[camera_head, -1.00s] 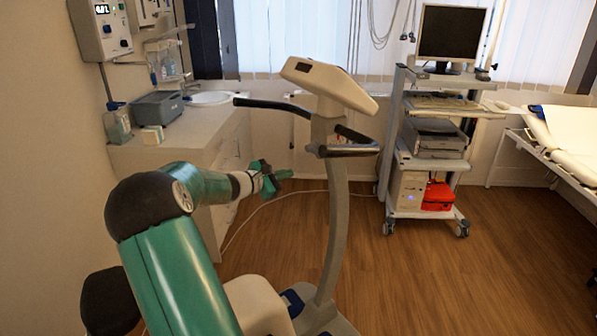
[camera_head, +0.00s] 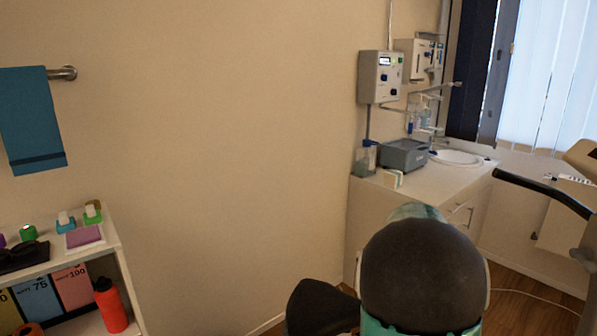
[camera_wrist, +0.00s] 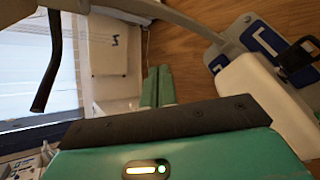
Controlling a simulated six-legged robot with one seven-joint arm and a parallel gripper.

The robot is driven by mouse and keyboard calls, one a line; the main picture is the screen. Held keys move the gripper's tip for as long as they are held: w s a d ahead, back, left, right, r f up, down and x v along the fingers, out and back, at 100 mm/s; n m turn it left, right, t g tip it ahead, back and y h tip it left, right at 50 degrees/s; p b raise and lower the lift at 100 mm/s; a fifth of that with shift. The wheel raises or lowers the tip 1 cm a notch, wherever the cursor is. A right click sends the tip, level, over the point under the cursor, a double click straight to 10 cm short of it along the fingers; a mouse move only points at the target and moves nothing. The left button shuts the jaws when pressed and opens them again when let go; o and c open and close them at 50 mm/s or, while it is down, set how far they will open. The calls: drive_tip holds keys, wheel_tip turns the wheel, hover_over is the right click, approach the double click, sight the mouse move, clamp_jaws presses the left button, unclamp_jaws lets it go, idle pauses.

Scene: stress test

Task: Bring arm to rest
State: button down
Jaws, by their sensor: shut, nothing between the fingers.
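My gripper (camera_wrist: 157,87) shows in the wrist view as two green fingers lying side by side, shut with nothing between them. The fingers point over the wood floor and touch nothing that I can see. In the head view my arm is folded low at the right of centre, with its dark rounded joint (camera_head: 425,270) toward the camera. That joint hides the rest of the arm, and the gripper does not show there.
A white counter (camera_head: 440,187) with a sink and grey box stands behind my arm. An exercise machine's handlebar (camera_head: 540,190) is at the right; its pale seat (camera_wrist: 262,105) is close in the wrist view. A shelf (camera_head: 112,240) with a red bottle (camera_head: 110,305) stands left.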

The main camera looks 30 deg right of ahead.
drive_tip(key=w+a+r+m+t+y, duration=0.1)
drive_tip(key=w+a+t+y, duration=0.15)
drive_tip(key=a, duration=1.15)
drive_tip(key=w+a+r+m+t+y, duration=0.1)
drive_tip(key=w+a+r+t+y, duration=0.2)
drive_tip(key=a, duration=1.1)
drive_tip(key=s+a+t+y, duration=0.2)
drive_tip(key=s+a, duration=0.1)
drive_tip(key=a, duration=0.7)
drive_tip(key=s+a+t+y, duration=0.2)
drive_tip(key=s+a, duration=0.2)
drive_tip(key=a, duration=0.7)
drive_tip(key=shift+a+f+t+y, duration=0.2)
drive_tip(key=shift+a+t+y, duration=0.1)
drive_tip(key=shift+t+y, duration=0.05)
drive_tip(key=shift+s, duration=0.1)
